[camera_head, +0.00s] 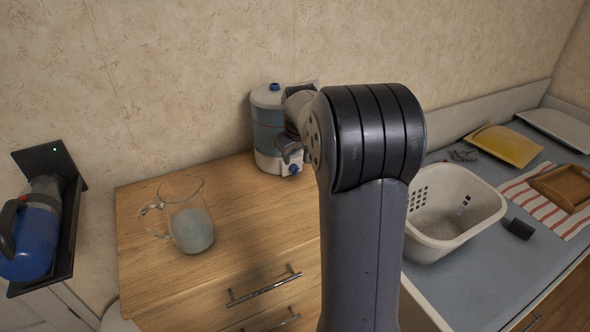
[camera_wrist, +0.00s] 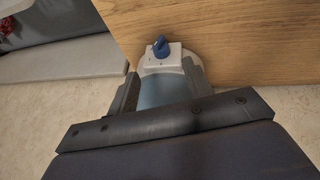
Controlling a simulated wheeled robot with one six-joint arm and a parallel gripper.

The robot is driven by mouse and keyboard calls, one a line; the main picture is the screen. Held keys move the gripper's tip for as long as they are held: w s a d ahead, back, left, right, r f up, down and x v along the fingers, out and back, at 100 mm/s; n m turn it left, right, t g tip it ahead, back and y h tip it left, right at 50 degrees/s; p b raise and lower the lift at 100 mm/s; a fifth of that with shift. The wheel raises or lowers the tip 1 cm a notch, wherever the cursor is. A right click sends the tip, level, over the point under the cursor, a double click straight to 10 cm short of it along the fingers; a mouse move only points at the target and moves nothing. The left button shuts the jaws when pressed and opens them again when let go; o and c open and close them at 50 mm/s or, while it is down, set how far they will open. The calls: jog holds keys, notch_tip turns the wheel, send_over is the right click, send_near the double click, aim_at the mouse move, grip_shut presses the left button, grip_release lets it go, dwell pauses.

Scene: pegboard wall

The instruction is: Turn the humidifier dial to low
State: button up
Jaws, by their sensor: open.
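The humidifier (camera_head: 268,124) stands at the back of the wooden cabinet top, against the wall. It has a white top and base and a bluish clear tank. Its blue dial (camera_head: 293,169) sits low on the front of the base. In the wrist view the blue dial (camera_wrist: 161,46) shows on a white plate beyond the fingertips. My gripper (camera_wrist: 160,80) is open, its two fingers spread with the humidifier's body between them in the picture. The dial is apart from the fingers. In the head view my arm hides part of the humidifier's right side and most of my gripper (camera_head: 288,150).
A glass jug (camera_head: 190,222) with cloudy contents stands at the front left of the cabinet top (camera_head: 250,215). A white basket (camera_head: 450,215) stands on the blue-grey surface to the right.

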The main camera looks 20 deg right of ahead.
aim_at(296, 169)
jog(key=x, duration=0.9)
jog(key=shift+c, duration=0.3)
jog(key=c, duration=0.9)
